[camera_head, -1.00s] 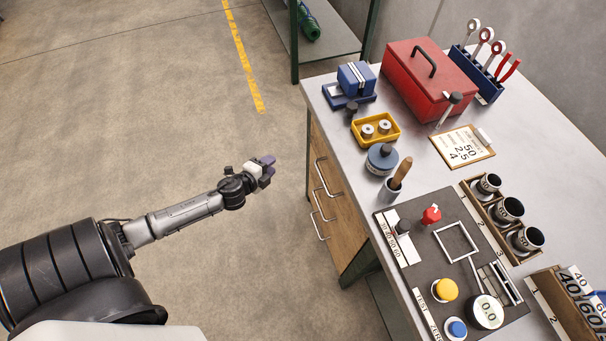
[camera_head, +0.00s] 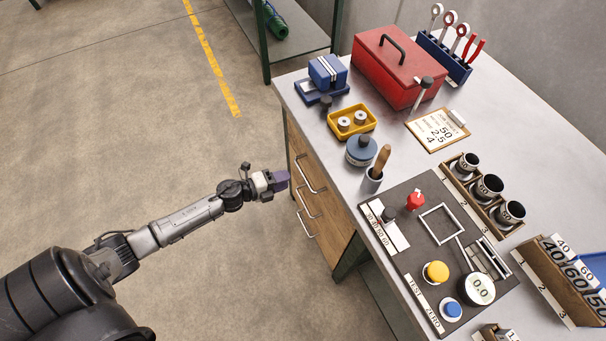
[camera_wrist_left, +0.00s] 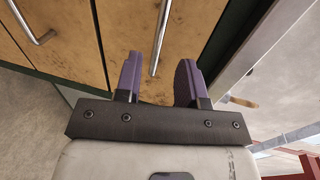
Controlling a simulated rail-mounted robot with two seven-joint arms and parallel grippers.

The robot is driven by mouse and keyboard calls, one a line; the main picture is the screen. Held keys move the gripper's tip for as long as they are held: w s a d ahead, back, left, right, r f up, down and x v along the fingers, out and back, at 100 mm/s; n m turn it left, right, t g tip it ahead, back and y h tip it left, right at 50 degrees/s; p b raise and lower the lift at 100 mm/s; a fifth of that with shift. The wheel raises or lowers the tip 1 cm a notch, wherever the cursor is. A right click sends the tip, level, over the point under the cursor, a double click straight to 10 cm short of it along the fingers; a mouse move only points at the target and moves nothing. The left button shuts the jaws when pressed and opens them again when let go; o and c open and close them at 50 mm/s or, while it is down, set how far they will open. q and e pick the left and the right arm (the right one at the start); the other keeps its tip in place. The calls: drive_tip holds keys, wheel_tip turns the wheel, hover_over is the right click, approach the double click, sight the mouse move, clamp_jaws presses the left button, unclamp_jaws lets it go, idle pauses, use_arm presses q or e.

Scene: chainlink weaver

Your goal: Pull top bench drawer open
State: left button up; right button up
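The wooden top bench drawer (camera_head: 301,150) is shut, just under the grey benchtop. Its metal bar handle (camera_head: 312,177) stands out from the front. My left gripper (camera_head: 283,180) is close in front of the drawers, a little left of this handle. In the left wrist view my left gripper (camera_wrist_left: 158,80) has its two purple fingers apart and nothing held. The top drawer's handle (camera_wrist_left: 160,40) appears between and beyond the fingers there; contact cannot be made out. My right gripper is not in view.
Open floor (camera_head: 130,150) lies left of the bench.

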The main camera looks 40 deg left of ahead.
sight(303, 173)
use_arm(q)
drive_tip(key=b+x, duration=0.1)
drive_tip(key=x, duration=0.6)
drive_tip(key=shift+w+d, duration=0.1)
drive_tip(key=shift+w, duration=0.05)
drive_tip(key=shift+c, duration=0.5)
clamp_jaws()
